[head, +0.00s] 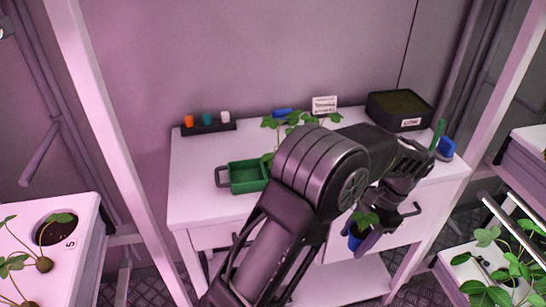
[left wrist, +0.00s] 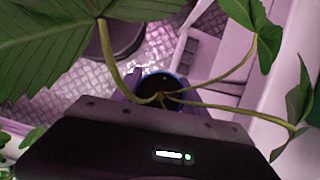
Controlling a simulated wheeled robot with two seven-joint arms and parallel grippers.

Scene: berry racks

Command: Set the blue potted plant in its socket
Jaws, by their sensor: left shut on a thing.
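My left gripper (head: 368,236) points down in front of the white table and is shut on the blue potted plant (head: 354,241). Green leaves rise above the small blue pot beside the fingers. In the left wrist view the pot (left wrist: 176,82) shows its blue rim and dark soil, with thin stems and large leaves spreading out; the gripper body hides its near side. A dark round socket (head: 45,238) marked 5 lies in the left white rack, with a leaf over it. I cannot tell which socket belongs to the blue plant. My right gripper is not in view.
The white table (head: 200,170) holds a green tray (head: 224,180), a black strip with coloured pieces (head: 209,128), a black soil box (head: 428,98) and a small sign (head: 324,104). Plants stand on the right rack (head: 455,268). Pale rack posts frame both sides. My arm hides the table's middle.

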